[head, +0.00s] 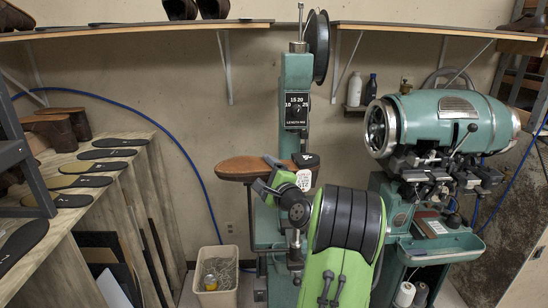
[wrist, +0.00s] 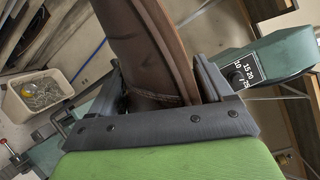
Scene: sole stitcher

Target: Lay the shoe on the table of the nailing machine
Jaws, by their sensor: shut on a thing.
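A brown shoe (head: 240,168) extends left from my gripper (head: 290,163) in the head view, its tan sole facing up and its dark upper below. In the wrist view the shoe (wrist: 150,45) stands between the two dark fingers of my gripper (wrist: 165,82), which is shut on it. The green nailing machine (head: 296,90), with a black length dial, rises just behind the shoe; its head also shows in the wrist view (wrist: 285,55). Its table is not clearly visible behind my gripper and arm. I cannot tell whether the shoe touches the machine.
A bin of nails (head: 216,280) stands on the floor at the machine's left. A bench (head: 100,175) with several dark soles is at left. A second green machine (head: 445,125) stands at right. A wall shelf (head: 420,30) runs behind. Open space lies between bench and nailing machine.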

